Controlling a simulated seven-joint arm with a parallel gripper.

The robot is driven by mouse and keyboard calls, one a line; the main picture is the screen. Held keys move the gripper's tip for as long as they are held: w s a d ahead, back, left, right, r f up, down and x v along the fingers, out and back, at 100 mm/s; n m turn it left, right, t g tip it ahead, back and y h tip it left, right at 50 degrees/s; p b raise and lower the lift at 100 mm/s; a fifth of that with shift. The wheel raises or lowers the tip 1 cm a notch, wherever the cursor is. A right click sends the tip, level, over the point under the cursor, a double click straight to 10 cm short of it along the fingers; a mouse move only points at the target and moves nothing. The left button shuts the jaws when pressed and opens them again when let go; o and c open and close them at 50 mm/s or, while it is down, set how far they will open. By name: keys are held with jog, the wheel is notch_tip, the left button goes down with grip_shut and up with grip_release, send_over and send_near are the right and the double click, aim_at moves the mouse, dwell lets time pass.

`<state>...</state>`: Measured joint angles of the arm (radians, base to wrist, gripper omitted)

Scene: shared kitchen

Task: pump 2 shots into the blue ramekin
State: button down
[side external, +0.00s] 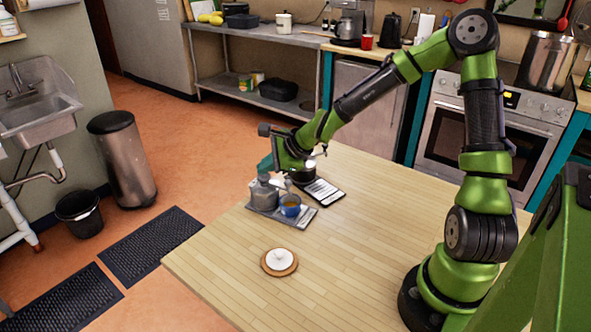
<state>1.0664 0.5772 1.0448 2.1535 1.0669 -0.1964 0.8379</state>
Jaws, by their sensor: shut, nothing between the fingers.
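The blue ramekin (290,205) stands on a grey tray (263,209), with something amber showing inside it. A grey, wide-bodied bottle (264,193) stands on the same tray, just left of the ramekin; it looks like the pump dispenser. My gripper (287,178) points down above the back of the tray, close over the bottle and ramekin. It is shut with nothing held. The fingertips are small and partly lost against the items behind, so I cannot tell whether they touch the pump head.
A dark round container (304,175) and a dark flat panel with pale markings (323,192) lie right of the tray. A white-topped item (280,258) sits on a round wooden coaster nearer the front. The table's middle and right are clear.

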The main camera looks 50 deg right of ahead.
aim_at(266, 177)
jog(key=shift+f, duration=0.25)
jog(key=shift+r, duration=0.1)
jog(key=shift+a+r, duration=0.1)
jog(key=shift+r, duration=1.45)
notch_tip(266, 177, up, 2)
jog(key=shift+a+r, duration=0.1)
jog(key=shift+r, duration=1.95)
